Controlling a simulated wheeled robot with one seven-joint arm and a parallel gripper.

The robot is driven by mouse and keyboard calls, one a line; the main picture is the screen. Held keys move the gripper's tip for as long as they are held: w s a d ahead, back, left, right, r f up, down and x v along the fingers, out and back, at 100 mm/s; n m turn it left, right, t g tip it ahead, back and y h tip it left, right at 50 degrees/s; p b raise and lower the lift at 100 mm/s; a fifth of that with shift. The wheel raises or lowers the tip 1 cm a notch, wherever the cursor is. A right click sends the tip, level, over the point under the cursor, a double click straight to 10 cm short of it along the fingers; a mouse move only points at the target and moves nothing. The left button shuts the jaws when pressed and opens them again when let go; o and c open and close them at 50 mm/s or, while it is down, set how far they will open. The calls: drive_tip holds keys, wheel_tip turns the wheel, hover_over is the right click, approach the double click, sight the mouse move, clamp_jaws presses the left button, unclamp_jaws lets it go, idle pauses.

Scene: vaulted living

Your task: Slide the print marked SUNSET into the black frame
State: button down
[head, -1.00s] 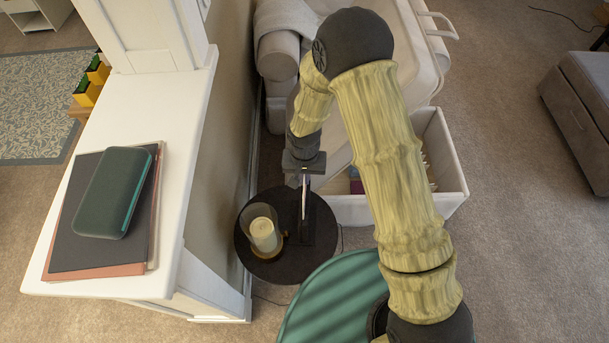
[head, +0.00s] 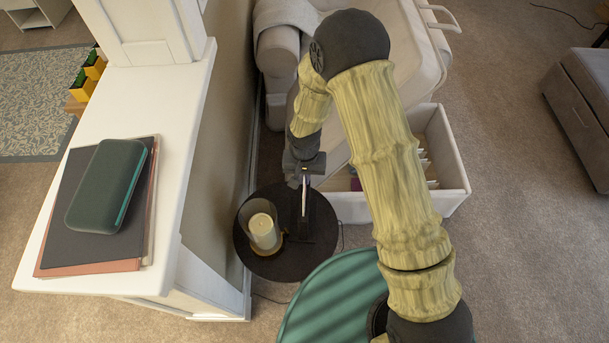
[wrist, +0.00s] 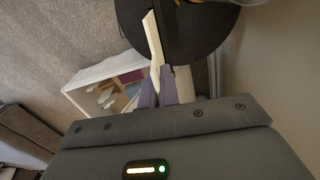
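My gripper (head: 304,178) points down over the small round dark table. In the wrist view its two fingers (wrist: 158,88) are closed on a thin pale print (wrist: 152,38), seen nearly edge-on. In the head view the print (head: 305,192) is a narrow light strip below the gripper. In the wrist view the dark shape right beside the print looks like the frame (wrist: 174,32). I cannot tell whether the print is inside the frame or beside it. No SUNSET marking is readable.
A candle in a glass holder (head: 263,228) stands on the round table (head: 262,268), close left of the frame. A white divided bin (head: 452,182) is behind right. A white ledge (head: 165,95) at left bears a green case (head: 105,187) on flat folders. A sofa (head: 277,52) stands behind.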

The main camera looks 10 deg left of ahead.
drive_tip(key=shift+f+b, duration=0.65)
drive_tip(key=shift+f, duration=0.65)
drive_tip(key=shift+f+b, duration=1.5)
drive_tip(key=shift+f, duration=0.3)
drive_tip(key=shift+f+b, duration=0.5)
drive_tip(key=shift+f, duration=0.15)
drive_tip(key=shift+f+b, duration=0.9)
drive_tip(key=shift+f, duration=0.5)
drive_tip(key=shift+s+d+f, duration=0.1)
drive_tip(key=shift+s+f, duration=0.05)
drive_tip(key=shift+f, duration=0.05)
